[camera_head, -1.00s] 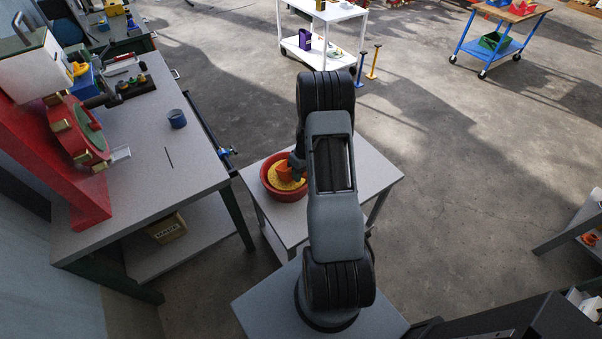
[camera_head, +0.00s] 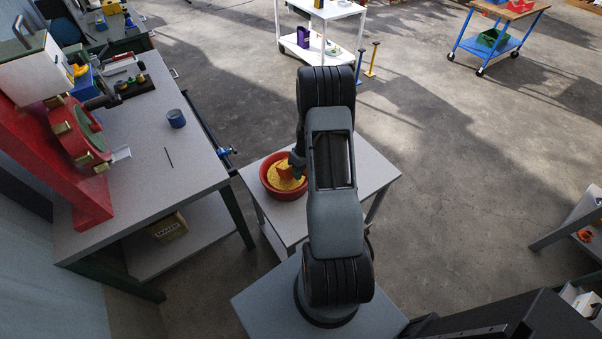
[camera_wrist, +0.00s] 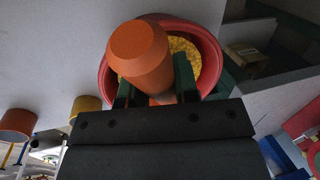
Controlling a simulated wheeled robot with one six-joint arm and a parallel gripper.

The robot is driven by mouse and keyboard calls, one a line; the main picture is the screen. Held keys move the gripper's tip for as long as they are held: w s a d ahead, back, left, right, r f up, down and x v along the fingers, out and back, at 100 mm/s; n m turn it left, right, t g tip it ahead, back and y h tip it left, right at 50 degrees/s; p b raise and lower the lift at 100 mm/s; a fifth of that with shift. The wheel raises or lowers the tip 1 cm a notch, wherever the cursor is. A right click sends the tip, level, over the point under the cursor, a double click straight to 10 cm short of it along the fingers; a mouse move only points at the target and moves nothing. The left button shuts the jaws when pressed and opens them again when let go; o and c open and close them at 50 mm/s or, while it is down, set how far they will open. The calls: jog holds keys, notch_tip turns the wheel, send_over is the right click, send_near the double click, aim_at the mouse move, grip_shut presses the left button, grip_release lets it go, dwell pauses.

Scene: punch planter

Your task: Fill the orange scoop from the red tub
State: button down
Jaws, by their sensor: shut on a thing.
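The red tub (camera_head: 284,197) stands on the small grey table and holds yellow grains (camera_head: 273,177). It also shows in the wrist view (camera_wrist: 211,50), behind the scoop. The orange scoop (camera_head: 286,174) is inside the tub's rim, low at the grains, on the side toward my arm. In the wrist view the scoop's thick orange handle (camera_wrist: 140,52) sticks up toward the camera. My gripper (camera_wrist: 152,86) is shut on the scoop, a green finger on each side. The scoop's bowl is mostly hidden, so I cannot tell how much it holds.
The small grey table (camera_head: 360,173) is bare right of my arm. A grey workbench (camera_head: 185,165) stands at the left with a blue cup (camera_head: 176,119) and a red machine (camera_head: 85,160). A white cart (camera_head: 335,58) stands behind. Open floor lies to the right.

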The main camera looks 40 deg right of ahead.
jog(key=shift+a+p+v, duration=0.25)
jog(key=shift+p+v, duration=0.35)
jog(key=shift+v, duration=0.6)
jog(key=shift+s+f+b, duration=0.2)
jog(key=shift+f+b, duration=0.05)
jog(key=shift+b, duration=0.35)
jog(key=shift+s+d+r+t+b, duration=0.1)
jog(key=shift+s+t+b, duration=0.25)
jog(key=shift+t+b, duration=0.65)
jog(key=shift+s+t+b, duration=0.25)
jog(key=shift+t+b, duration=0.05)
jog(key=shift+b, duration=0.8)
jog(key=t+b, duration=0.1)
jog(key=b, duration=0.2)
jog(key=s+t+b, duration=0.1)
jog(key=b, duration=0.2)
jog(key=shift+d+r+n+y, duration=0.1)
jog(key=shift+d+n+y, duration=0.05)
jog(key=shift+n+y, duration=0.2)
jog(key=shift+s+r+b, duration=0.1)
jog(key=shift+r+b, duration=0.1)
jog(key=shift+b, duration=0.55)
